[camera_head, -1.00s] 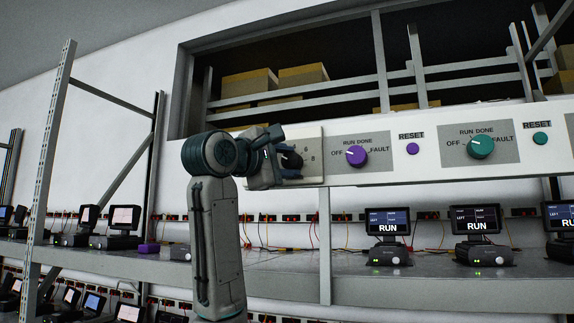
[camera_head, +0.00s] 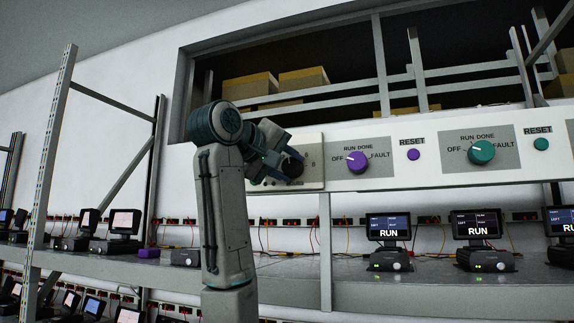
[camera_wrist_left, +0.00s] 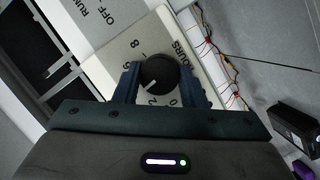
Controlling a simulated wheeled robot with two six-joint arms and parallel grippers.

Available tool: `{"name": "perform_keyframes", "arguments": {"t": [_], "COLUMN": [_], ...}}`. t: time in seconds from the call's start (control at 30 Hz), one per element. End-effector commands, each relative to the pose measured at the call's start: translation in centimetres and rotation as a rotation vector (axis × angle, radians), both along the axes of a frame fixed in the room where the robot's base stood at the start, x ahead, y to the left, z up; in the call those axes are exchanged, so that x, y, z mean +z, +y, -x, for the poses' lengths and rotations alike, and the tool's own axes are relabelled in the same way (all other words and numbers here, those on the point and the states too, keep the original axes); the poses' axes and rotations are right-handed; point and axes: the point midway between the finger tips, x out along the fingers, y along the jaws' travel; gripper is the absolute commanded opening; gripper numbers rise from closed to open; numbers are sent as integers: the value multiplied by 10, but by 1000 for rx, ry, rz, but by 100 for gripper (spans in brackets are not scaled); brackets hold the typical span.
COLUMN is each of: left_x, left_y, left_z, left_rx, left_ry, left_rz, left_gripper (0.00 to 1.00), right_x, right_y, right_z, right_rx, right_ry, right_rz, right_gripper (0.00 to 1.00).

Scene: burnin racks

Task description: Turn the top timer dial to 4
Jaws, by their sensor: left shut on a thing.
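The black timer dial (camera_wrist_left: 158,74) sits on a pale plate marked HOURS in the left wrist view. Its white pointer line aims to the lower left of that view, near the printed 2; the 4 is not readable. My left gripper (camera_wrist_left: 160,80) is shut on the dial, one blue finger on each side. In the head view, the dial (camera_head: 291,164) is at the left end of the white panel (camera_head: 447,172), partly hidden by my left gripper (camera_head: 280,163). My right gripper is not in view.
Right of the timer plate are a purple selector knob (camera_head: 358,162), a purple reset button (camera_head: 413,155), a teal selector knob (camera_head: 481,152) and a teal reset button (camera_head: 541,144). Below, a grey shelf (camera_head: 345,291) carries several small screens reading RUN.

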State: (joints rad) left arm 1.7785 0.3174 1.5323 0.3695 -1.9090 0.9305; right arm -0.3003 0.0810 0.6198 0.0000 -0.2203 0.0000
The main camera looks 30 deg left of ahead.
Motion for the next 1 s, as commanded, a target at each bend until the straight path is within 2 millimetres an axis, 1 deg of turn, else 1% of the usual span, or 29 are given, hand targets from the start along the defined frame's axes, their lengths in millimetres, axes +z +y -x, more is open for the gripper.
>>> {"name": "perform_keyframes", "arguments": {"t": [0.03,0.3,0.87,0.9,0.97,1.0], "left_x": [-3,-3,-3,-3,-3,-2], "left_y": [-1,-2,-1,-1,-1,-1], "left_z": [-1,-1,-1,-1,-1,-1], "left_rx": [-4,-4,-3,-3,-2,-2], "left_ry": [16,39,47,47,45,45], "left_rz": [-27,-124,-149,-149,-149,-149], "left_gripper": [14,14,14,43,55,59], "right_x": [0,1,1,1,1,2], "right_y": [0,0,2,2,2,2], "right_z": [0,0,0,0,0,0], "right_rx": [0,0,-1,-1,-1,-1], "right_ry": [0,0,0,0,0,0], "right_rz": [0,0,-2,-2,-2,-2], "right_gripper": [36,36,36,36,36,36]}}
